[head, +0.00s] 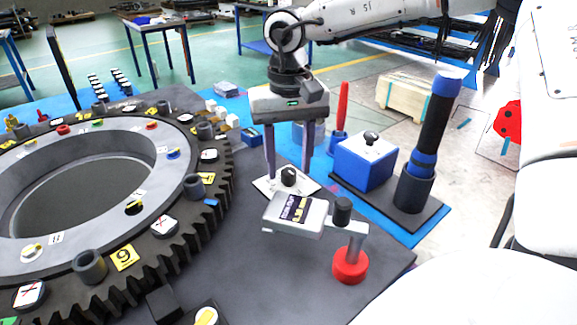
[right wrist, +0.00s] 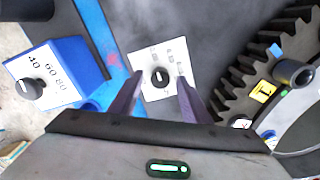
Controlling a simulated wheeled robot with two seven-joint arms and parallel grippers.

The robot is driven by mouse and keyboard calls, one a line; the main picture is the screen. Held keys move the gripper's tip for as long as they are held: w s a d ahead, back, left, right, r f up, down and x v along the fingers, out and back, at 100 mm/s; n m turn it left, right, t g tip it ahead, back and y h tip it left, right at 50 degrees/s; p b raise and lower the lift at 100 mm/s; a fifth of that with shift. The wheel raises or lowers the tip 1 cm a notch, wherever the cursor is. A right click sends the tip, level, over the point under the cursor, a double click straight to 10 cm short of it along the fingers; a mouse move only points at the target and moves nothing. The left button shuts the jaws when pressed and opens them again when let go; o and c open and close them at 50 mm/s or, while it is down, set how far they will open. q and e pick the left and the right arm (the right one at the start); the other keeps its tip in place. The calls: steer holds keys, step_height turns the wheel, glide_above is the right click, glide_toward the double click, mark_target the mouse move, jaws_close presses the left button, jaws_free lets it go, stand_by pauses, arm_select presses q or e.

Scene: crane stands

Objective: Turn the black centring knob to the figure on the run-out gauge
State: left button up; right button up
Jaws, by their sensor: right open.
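A black knob (head: 288,177) sits on a small white plate (head: 265,184) on the dark table. In the right wrist view the knob (right wrist: 159,77) has a light pointer mark, and its plate (right wrist: 151,56) carries small marks too small to read. My right gripper (head: 290,168) points down over the plate, open. Its purple fingers stand on either side of the knob, with gaps showing. A grey gauge (head: 296,213) with a dark display lies just in front, beside a post on a red base (head: 350,265); its figure is unreadable here. My left gripper is out of view.
A blue box (head: 363,162) with another black knob and a scale (right wrist: 52,75) stands to the right. Beside it is a black-and-blue tool (head: 436,120) in a holder. A large toothed ring (head: 192,228) with several parts fills the left.

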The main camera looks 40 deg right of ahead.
steer(key=shift+f, duration=0.6)
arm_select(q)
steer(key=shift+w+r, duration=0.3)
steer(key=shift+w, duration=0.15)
arm_select(e)
steer(key=c, duration=1)
steer(key=shift+c, duration=0.2)
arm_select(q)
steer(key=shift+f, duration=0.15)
